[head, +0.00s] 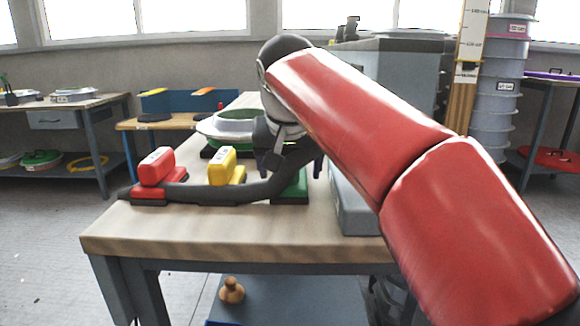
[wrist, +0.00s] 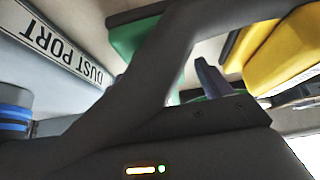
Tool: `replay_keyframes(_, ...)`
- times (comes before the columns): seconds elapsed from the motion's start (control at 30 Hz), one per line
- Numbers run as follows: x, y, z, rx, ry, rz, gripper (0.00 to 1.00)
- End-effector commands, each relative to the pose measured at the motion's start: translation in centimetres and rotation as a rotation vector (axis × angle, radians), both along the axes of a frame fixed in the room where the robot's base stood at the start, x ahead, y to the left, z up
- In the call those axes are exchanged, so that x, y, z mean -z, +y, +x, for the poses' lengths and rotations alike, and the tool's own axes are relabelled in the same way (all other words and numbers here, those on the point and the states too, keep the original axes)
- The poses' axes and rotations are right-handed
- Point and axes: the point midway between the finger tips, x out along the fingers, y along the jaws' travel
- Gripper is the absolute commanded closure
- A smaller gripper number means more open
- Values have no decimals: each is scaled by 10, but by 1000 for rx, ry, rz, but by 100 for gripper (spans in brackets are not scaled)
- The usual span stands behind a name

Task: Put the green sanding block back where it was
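The green sanding block (head: 291,189) is at the middle of the workbench, under my gripper and partly hidden by it and a dark hose. In the wrist view a green block (wrist: 134,34) shows beyond the fingers, partly covered by the hose. My gripper (head: 295,163) points down over the green block, with its fingers apart. In the wrist view the fingers (wrist: 160,78) stand apart, with the hose crossing before them. I see nothing clearly held between them.
A yellow block (head: 221,167) and a red block (head: 157,166) stand to the left. The dark hose (head: 215,193) runs in front of them. A grey box (head: 357,211) is close on the right, and a pale round mould (head: 228,124) is behind. The bench's front left is clear.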

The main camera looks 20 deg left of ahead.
Motion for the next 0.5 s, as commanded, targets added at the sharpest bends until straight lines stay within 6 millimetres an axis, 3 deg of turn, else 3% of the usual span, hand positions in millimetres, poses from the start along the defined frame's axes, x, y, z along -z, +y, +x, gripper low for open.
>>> replay_keyframes(0.37,4,0,0,-1,0,0,22)
replay_keyframes(0.5,-23,-3,-11,-1,-3,2,22)
